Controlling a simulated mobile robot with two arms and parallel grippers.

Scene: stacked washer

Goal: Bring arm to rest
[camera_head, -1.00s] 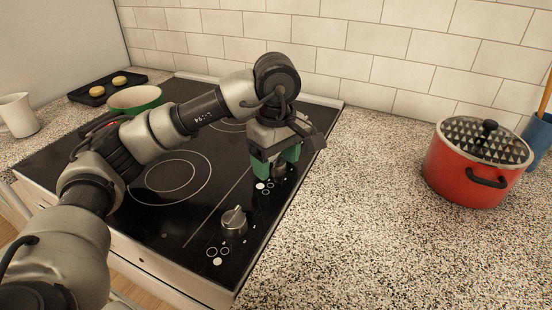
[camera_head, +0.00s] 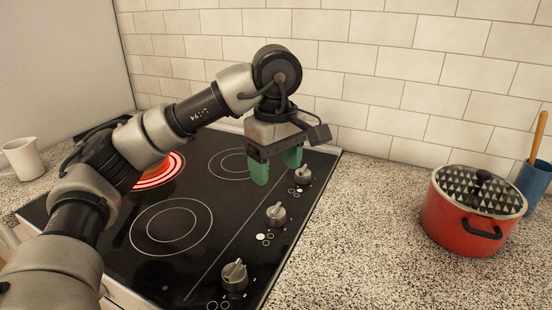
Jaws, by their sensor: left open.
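My left arm (camera_head: 150,140) comes in from the left and reaches over the black cooktop (camera_head: 205,265). My left gripper (camera_head: 276,166) points down with its two green fingertips apart and nothing between them. It hangs in the air above the right part of the cooktop, apart from the knobs. Three metal knobs stand in a row: a back knob (camera_head: 303,175), a middle knob (camera_head: 276,213) and a front knob (camera_head: 235,273). My right gripper is out of view.
A burner (camera_head: 172,172) glows red behind my arm, with an orange item on it mostly hidden. A red pot (camera_head: 462,222) with a patterned lid and a blue utensil holder (camera_head: 533,182) stand at right. A white pitcher (camera_head: 23,159) is at left. The speckled counter (camera_head: 350,230) between is clear.

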